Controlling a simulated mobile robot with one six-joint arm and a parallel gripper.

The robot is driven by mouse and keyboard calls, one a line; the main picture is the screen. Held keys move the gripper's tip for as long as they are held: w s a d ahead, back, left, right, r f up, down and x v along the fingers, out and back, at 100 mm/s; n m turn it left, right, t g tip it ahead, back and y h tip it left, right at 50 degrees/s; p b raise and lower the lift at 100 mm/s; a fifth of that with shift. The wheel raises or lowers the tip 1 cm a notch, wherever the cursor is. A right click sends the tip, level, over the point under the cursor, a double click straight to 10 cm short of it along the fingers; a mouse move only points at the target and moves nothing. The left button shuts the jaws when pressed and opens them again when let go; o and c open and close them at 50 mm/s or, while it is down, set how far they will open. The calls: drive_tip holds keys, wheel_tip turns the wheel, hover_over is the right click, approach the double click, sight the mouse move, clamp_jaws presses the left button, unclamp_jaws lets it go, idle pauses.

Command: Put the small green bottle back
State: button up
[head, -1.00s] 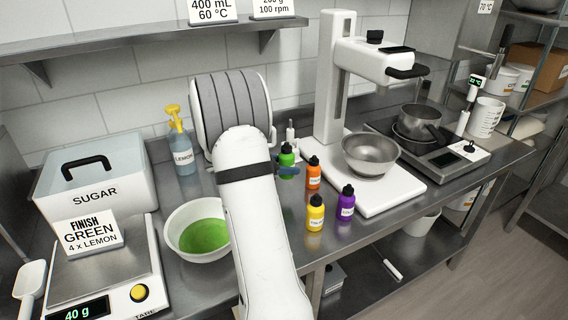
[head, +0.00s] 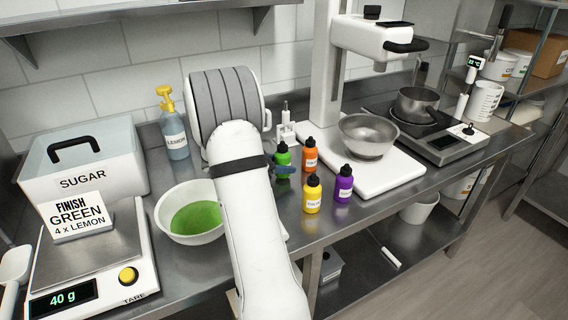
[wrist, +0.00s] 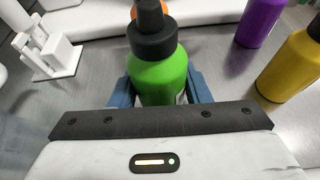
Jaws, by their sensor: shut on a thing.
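The small green bottle (head: 282,156) with a black cap stands upright at the left end of the group of colour bottles. It also fills the middle of the wrist view (wrist: 160,72). My gripper (head: 284,170) is shut on it, with a blue finger on each side of its body (wrist: 162,92). The bottle's base is hidden by my gripper, so I cannot tell whether it touches the counter.
Orange (head: 309,158), yellow (head: 312,196) and purple (head: 343,186) bottles stand close on the right. A white bowl of green liquid (head: 165,222) is on the left. Behind are a small white stand (head: 287,133) and the mixer's base (head: 385,180).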

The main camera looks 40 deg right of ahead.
drive_tip(key=shift+f+b, duration=0.4)
drive_tip(key=shift+f, duration=0.3)
drive_tip(key=o, duration=1.1)
drive_tip(key=shift+o, duration=0.2)
drive_tip(key=v, duration=0.8)
drive_tip(key=shift+d, duration=0.1)
